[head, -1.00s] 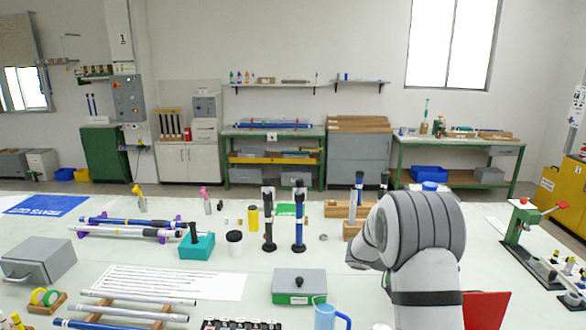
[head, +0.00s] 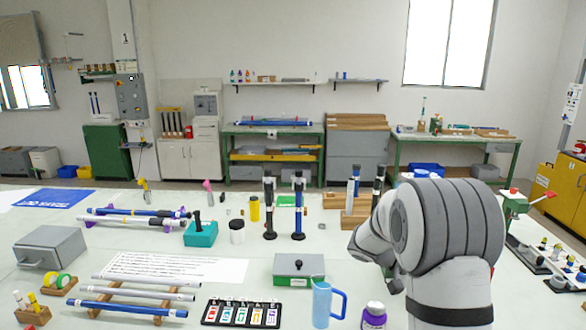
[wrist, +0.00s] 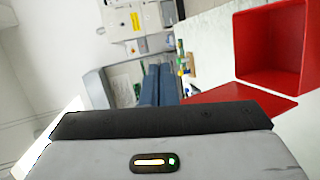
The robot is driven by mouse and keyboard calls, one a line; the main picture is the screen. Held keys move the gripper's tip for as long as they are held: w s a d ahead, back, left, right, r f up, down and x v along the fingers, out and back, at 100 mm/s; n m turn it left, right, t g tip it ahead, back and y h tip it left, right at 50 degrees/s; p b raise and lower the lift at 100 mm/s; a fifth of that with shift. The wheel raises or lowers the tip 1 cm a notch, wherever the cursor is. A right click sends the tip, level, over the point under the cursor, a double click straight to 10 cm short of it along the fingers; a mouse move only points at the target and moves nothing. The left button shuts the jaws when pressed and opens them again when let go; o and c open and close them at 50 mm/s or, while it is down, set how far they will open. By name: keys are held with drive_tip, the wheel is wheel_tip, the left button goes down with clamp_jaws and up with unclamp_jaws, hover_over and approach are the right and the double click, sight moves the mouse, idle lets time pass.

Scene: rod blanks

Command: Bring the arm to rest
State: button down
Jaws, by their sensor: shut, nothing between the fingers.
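My arm's grey and white links (head: 445,230) stand at the right of the head view, bent over the bench. They hide my gripper from that camera. In the wrist view my gripper (wrist: 158,72) shows as two dark blue fingers side by side beyond the wrist housing. It is shut and empty. A red open box (wrist: 272,45) lies to the right of the fingers in the wrist view, apart from them.
The white bench (head: 130,240) is crowded. Near my arm are a blue jug (head: 321,304), a purple bottle (head: 374,317), a grey lidded box (head: 299,268) and a wooden block with rods (head: 350,203). A green press (head: 515,205) stands at right.

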drive_tip(key=s+a+f+n+t+y+b, duration=0.2)
drive_tip(key=s+a+f+t+y+b, duration=0.2)
drive_tip(key=s+a+y, duration=0.3)
drive_tip(key=s+a+f+n+t+y+b, duration=0.2)
drive_tip(key=s+a+y, duration=0.5)
drive_tip(key=s+a, duration=0.5)
wheel_tip(320, 180, down, 3)
drive_tip(key=shift+s+a+r+t+b, duration=0.15)
drive_tip(key=shift+a+t+b, duration=0.3)
drive_tip(key=shift+t+b, duration=0.55)
